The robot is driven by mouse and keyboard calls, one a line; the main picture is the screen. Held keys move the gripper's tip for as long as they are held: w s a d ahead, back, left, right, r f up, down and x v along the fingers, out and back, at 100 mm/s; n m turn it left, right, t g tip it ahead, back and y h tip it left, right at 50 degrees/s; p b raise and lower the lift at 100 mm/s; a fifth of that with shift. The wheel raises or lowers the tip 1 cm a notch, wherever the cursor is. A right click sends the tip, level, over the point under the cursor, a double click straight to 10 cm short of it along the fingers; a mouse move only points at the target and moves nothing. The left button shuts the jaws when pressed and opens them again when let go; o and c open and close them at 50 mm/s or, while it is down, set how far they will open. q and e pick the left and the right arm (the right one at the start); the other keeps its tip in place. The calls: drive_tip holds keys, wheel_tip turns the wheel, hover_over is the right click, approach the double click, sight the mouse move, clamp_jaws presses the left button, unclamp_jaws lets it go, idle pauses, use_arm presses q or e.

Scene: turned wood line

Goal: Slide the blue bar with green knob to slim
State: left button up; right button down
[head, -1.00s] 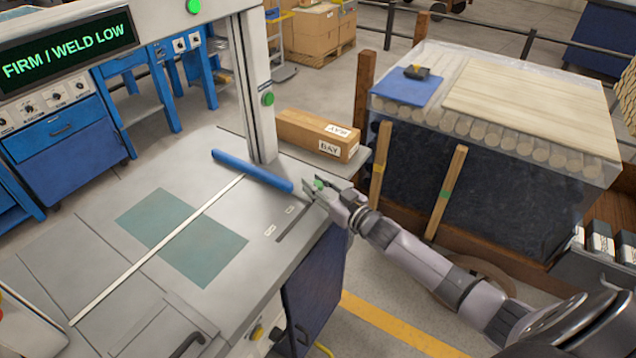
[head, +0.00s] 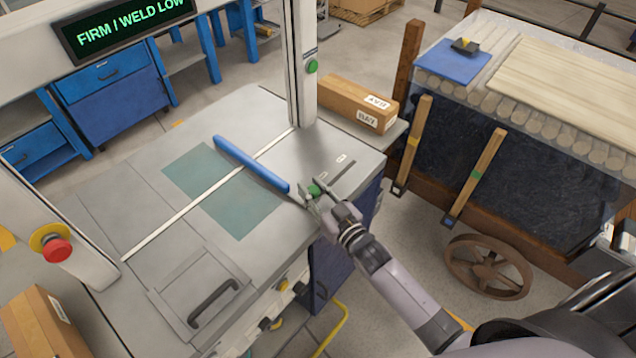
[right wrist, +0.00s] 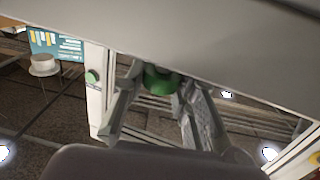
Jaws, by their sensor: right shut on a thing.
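The blue bar (head: 252,166) lies across the grey machine top in the head view, over the teal patch and crossing the white strip. Its green knob (head: 313,191) is at the near-left end of a dark slot (head: 338,176), which runs away from it up to the right. Two small white labels (head: 341,158) lie beside the slot; their text is too small to read. My right gripper (head: 311,198) is shut on the green knob; in the right wrist view the knob (right wrist: 160,80) sits between both fingers. My left gripper is not in view.
A display (head: 122,28) reads "FIRM / WELD LOW". A post (head: 302,65) with a green button stands at the top's far edge. A red button (head: 57,250) is on the left post. A cardboard box (head: 358,102) lies beyond the right edge.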

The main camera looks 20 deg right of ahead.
drive_tip(key=shift+s+a+f, duration=0.1)
drive_tip(key=shift+a, duration=0.1)
drive_tip(key=c, duration=1.3)
unclamp_jaws()
drive_tip(key=shift+a, duration=0.1)
drive_tip(key=shift+s, duration=0.2)
drive_tip(key=v, duration=1.1)
drive_tip(key=shift+s+d, duration=0.3)
